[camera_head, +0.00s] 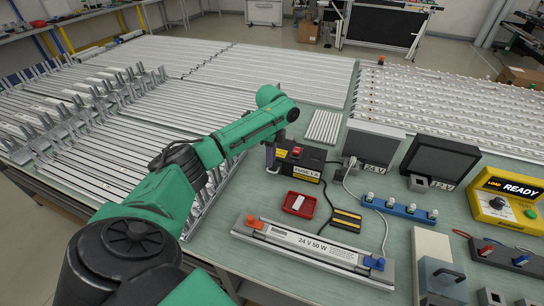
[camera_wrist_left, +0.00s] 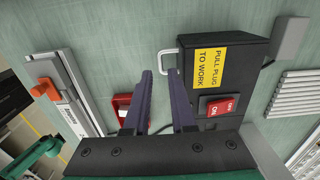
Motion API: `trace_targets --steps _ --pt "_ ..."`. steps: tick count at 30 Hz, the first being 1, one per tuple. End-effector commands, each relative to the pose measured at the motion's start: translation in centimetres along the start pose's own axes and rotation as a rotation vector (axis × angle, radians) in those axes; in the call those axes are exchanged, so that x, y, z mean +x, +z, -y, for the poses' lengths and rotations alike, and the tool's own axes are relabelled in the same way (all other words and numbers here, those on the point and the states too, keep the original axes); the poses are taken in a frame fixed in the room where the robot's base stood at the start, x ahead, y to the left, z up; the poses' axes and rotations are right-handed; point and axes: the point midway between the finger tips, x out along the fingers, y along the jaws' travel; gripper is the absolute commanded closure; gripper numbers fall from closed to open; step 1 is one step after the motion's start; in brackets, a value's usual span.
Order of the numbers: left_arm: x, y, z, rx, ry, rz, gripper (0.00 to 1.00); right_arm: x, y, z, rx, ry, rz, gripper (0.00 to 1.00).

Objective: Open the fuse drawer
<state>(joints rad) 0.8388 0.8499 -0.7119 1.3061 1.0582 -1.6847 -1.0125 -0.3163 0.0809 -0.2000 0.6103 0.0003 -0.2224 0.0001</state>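In the left wrist view the box (camera_wrist_left: 232,95) shows a "PULL PLUG TO WORK" label and a red on/off switch (camera_wrist_left: 221,107). A pale U-shaped handle (camera_wrist_left: 164,57) sticks out from its side. My left gripper (camera_head: 271,160) is beside the box's left end. In the left wrist view its two dark fingers (camera_wrist_left: 160,73) are apart, with their tips close to the handle; I cannot tell whether they touch it. My right gripper is out of view.
A small red tray (camera_head: 312,206) with a pale item lies in front of the box. A "24 V 50 W" lamp bar (camera_head: 312,248), a blue socket strip (camera_head: 400,208) and a yellow tester (camera_head: 506,204) stand nearby. Rows of metal profiles (camera_head: 190,120) lie left.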

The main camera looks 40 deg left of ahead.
Motion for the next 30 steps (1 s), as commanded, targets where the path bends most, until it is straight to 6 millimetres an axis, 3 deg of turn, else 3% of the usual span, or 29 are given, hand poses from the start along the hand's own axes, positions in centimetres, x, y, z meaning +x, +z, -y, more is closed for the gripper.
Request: trace_targets --steps 5,9,15,17,18,30 --pt "3.4 0.0 0.0 -0.002 0.000 0.000 0.76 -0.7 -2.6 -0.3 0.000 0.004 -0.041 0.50" --pt "4.5 -0.1 0.0 0.000 -0.002 0.000 0.76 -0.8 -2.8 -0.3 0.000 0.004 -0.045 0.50" --pt "4.6 -0.1 0.0 0.000 -0.002 0.000 0.76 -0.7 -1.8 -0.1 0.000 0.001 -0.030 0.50" --pt "4.5 -0.1 0.0 0.000 -0.002 0.000 0.95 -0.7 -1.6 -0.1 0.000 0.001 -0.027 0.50" --pt "4.5 -0.1 0.0 0.000 -0.002 0.000 1.00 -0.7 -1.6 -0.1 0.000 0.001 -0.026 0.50" --pt "4.5 -0.1 0.1 0.001 -0.003 0.000 1.00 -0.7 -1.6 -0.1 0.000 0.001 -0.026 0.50"
